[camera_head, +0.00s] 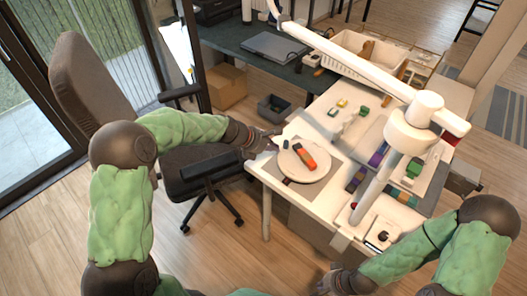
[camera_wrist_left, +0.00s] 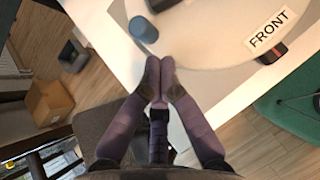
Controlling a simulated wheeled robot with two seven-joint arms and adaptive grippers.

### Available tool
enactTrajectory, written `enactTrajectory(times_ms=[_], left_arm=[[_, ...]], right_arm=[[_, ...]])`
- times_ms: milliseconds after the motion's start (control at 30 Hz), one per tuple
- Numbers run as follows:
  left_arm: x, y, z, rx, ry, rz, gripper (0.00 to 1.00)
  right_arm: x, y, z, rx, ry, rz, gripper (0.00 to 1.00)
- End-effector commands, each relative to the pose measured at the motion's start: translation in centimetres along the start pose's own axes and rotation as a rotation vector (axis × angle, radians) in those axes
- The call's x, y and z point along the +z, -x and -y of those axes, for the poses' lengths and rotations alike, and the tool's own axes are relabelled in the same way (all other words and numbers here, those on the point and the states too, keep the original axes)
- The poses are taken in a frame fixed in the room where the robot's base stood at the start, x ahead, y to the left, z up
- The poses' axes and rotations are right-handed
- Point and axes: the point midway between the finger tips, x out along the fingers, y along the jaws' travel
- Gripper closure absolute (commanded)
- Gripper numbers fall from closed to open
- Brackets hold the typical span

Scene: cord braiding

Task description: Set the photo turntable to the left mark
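The photo turntable (camera_head: 289,164) is a round white disc on a grey mat at the table's left end. An orange and black object (camera_head: 304,156) lies on it. In the left wrist view the disc (camera_wrist_left: 205,38) carries a "FRONT" label (camera_wrist_left: 268,29), with a dark block with red (camera_wrist_left: 272,54) near its rim. A blue-grey peg (camera_wrist_left: 143,29) stands at the disc's edge; it also shows in the head view (camera_head: 285,144). My left gripper (camera_wrist_left: 160,62) is shut and empty, tips beside the disc's rim near the peg; contact is unclear. My right gripper (camera_head: 327,284) is low in front of the table.
A white lamp arm and post (camera_head: 375,190) rise from the table right of the turntable. Coloured blocks (camera_head: 362,112) lie further back. A dark office chair (camera_head: 185,150) stands left of the table. A grey bin (camera_head: 273,107) and cardboard box (camera_head: 225,87) are on the floor.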

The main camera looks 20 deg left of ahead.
Motion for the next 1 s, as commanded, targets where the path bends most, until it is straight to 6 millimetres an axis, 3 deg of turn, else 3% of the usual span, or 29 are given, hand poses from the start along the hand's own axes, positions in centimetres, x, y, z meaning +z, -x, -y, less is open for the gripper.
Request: enactTrajectory(times_ms=[233,1000], left_arm=[[0.92,-0.87,0.00,0.000,0.000,0.000,1.00],[0.69,-0.56,-0.68,-0.026,-0.026,-0.001,1.00]], right_arm=[[-0.03,-0.32,-0.11,0.000,0.000,-0.001,1.00],[0.00,0.45,0.16,0.000,0.000,0.000,1.00]])
